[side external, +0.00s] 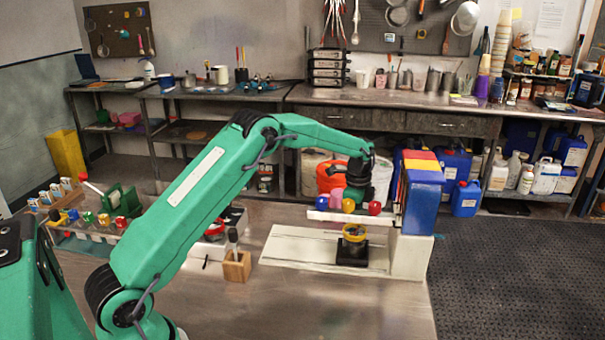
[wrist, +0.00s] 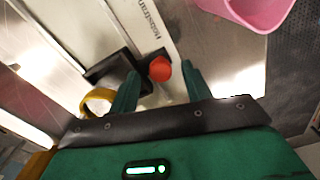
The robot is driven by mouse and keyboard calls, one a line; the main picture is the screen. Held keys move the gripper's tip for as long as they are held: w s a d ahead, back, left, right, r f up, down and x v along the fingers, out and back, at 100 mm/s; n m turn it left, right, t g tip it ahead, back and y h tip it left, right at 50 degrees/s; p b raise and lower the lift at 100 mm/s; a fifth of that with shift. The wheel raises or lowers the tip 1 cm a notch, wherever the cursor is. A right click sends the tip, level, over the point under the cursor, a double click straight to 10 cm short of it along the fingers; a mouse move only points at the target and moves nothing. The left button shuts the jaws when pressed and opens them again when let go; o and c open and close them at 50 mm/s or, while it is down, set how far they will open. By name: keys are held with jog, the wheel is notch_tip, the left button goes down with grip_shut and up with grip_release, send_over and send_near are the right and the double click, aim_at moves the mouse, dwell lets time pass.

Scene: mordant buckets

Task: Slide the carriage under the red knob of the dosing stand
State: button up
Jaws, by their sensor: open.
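The dosing stand is a pale upright (side external: 410,257) with a white beam (side external: 330,216) over a pale base plate (side external: 300,246). A red knob (side external: 374,208) is on the right part of the beam, with a blue knob (side external: 322,203) at its left end. The black carriage (side external: 352,257) sits on the base track, below the beam and left of the red knob, carrying a yellow-rimmed cup (side external: 354,232). My gripper (side external: 354,196) hangs over the beam. In the wrist view its green fingers (wrist: 160,76) are apart; a red round thing (wrist: 160,69) appears between their tips, contact unclear.
A wooden block with a tool (side external: 237,266) stands left of the base plate. A rack of coloured pots (side external: 100,220) is at the far left. The table in front is clear.

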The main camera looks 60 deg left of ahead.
jog(key=shift+f, duration=0.5)
grip_shut()
jog(key=shift+d, duration=0.1)
jog(key=shift+w+d+r, duration=0.1)
jog(key=shift+w+d, duration=1.55)
jog(key=shift+w, duration=0.15)
